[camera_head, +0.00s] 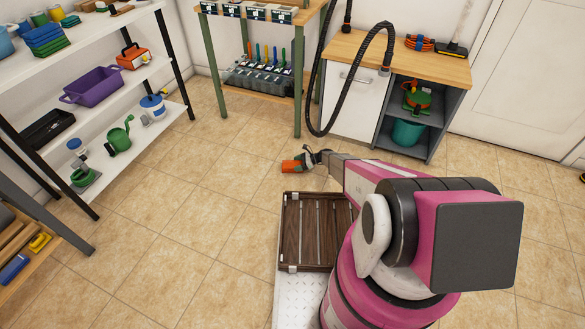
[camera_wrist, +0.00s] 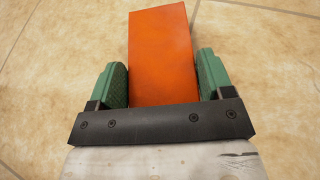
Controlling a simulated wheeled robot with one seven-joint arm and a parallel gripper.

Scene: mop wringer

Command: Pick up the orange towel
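The orange towel (camera_wrist: 161,58) is a flat-sided, block-like orange piece in the wrist view. It lies between the two green finger pads of my gripper (camera_wrist: 163,82) and fills nearly all the width between them. Its near end reaches the dark bar of the gripper, and its far end sticks out past the pads. In the head view the orange towel (camera_head: 291,166) shows at the tip of my gripper (camera_head: 305,160), over the tiled floor. The view does not make clear how high it is above the floor.
A wooden-topped cabinet (camera_head: 349,101) with an open shelf side stands beyond the gripper. A green-legged workbench (camera_head: 297,85) is left of it. White shelving (camera_head: 150,72) with tools and bins runs along the left. The tiled floor (camera_head: 190,215) between them is clear.

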